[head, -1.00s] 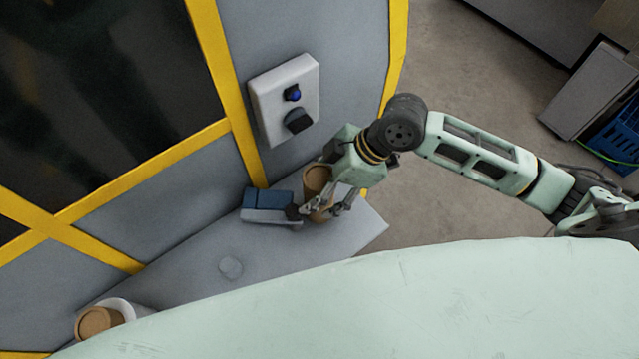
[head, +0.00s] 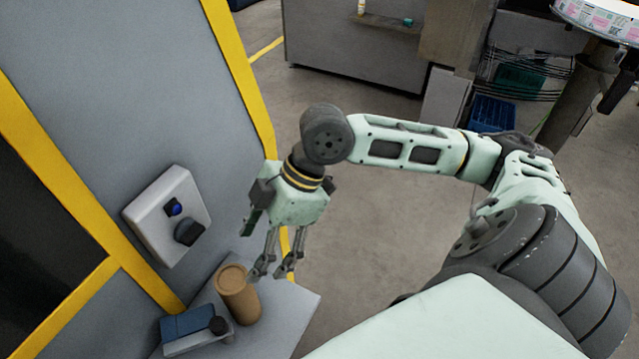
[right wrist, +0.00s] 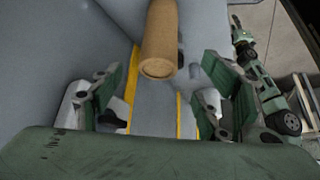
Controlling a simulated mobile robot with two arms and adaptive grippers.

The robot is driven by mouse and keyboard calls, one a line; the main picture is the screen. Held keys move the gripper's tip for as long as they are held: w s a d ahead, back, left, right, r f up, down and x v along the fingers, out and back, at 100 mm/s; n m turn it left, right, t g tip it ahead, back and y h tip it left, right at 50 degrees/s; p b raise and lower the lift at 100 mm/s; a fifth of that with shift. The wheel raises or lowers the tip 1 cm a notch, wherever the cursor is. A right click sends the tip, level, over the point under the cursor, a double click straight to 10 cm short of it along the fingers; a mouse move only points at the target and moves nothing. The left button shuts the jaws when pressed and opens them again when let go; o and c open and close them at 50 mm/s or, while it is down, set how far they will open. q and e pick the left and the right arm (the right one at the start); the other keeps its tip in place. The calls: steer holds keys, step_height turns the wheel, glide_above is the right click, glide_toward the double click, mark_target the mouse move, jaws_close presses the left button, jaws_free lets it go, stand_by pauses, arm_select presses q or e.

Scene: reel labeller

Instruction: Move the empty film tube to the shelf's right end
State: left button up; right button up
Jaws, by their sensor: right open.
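The empty film tube (head: 240,299), a plain brown cardboard cylinder, stands upright on the grey shelf (head: 287,315) near its right end. A blue and grey block is close on its left. My right gripper (head: 275,274) is open and empty, its fingers beside the tube's top on the right in the head view, with a gap between. In the right wrist view the tube (right wrist: 160,42) appears beyond the open right gripper (right wrist: 165,88), apart from the fingers. My left gripper is in neither view.
The blue and grey block (head: 188,324) with a dark knob sits on the shelf. A pale switch box (head: 160,222) with blue and black knobs is on the grey wall panel above. Yellow frame bars (head: 245,75) edge the panel. Open floor (head: 370,230) lies right of the shelf.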

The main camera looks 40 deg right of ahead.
steer(key=w+d+f+m+t+h, duration=0.15)
steer(key=w+d+f+m, duration=0.25)
steer(key=w+f, duration=0.4)
steer(key=w+d+f+m+t, duration=0.3)
steer(key=w+f+m, duration=0.1)
steer(key=w+f, duration=0.35)
steer(key=s+d+f+m+h, duration=0.1)
steer(key=s+d+f+m, duration=0.15)
steer(key=f, duration=0.55)
steer(key=s+d+f+m+h, duration=0.1)
steer(key=d+f+h, duration=0.15)
steer(key=f, duration=0.55)
steer(key=s+d+f+m+g+h, duration=0.1)
steer(key=s+d+f+m+g, duration=0.1)
steer(key=s+f, duration=1.6)
steer(key=s+a+f+g, duration=0.1)
steer(key=s+a+f, duration=0.1)
steer(key=s, duration=0.6)
steer(key=s+a+f+g, duration=0.1)
steer(key=s+a+f, duration=0.2)
steer(key=s, duration=0.5)
steer(key=s+a+f+g, duration=0.1)
steer(key=s+f, duration=0.3)
steer(key=s, duration=0.4)
steer(key=shift+a+f+n, duration=0.35)
steer(key=shift+a+f, duration=0.05)
steer(key=shift+a, duration=0.45)
